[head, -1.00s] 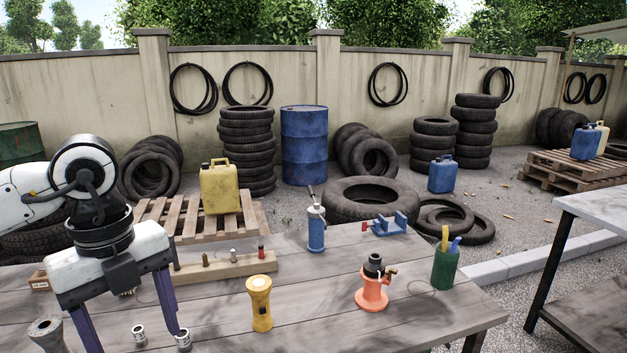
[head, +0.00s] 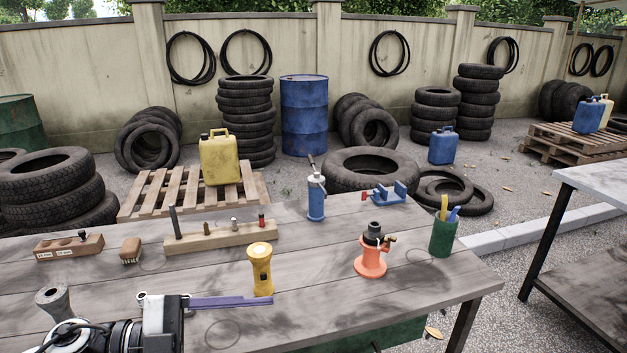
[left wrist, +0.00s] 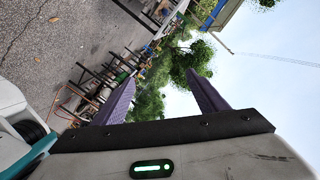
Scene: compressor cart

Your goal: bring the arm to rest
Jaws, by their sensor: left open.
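My left arm comes in low at the bottom left of the head view, over the near left part of the workbench (head: 330,285). My left gripper (head: 268,301) lies sideways, with its purple fingers pointing right in the head view. One finger largely hides the other there. In the left wrist view, the two purple fingers (left wrist: 161,80) stand well apart with nothing between them. The gripper appears just in front of the yellow flashlight-like tool (head: 261,270); I cannot tell the exact gap. My right gripper is not in view.
On the bench stand a wooden peg rail (head: 222,240), a brush (head: 131,250), a blue bottle jack-like tool (head: 316,200), an orange valve piece (head: 371,258) and a green pen cup (head: 443,237). A grey funnel-shaped piece (head: 53,300) is beside my arm. The bench's right end is mostly clear.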

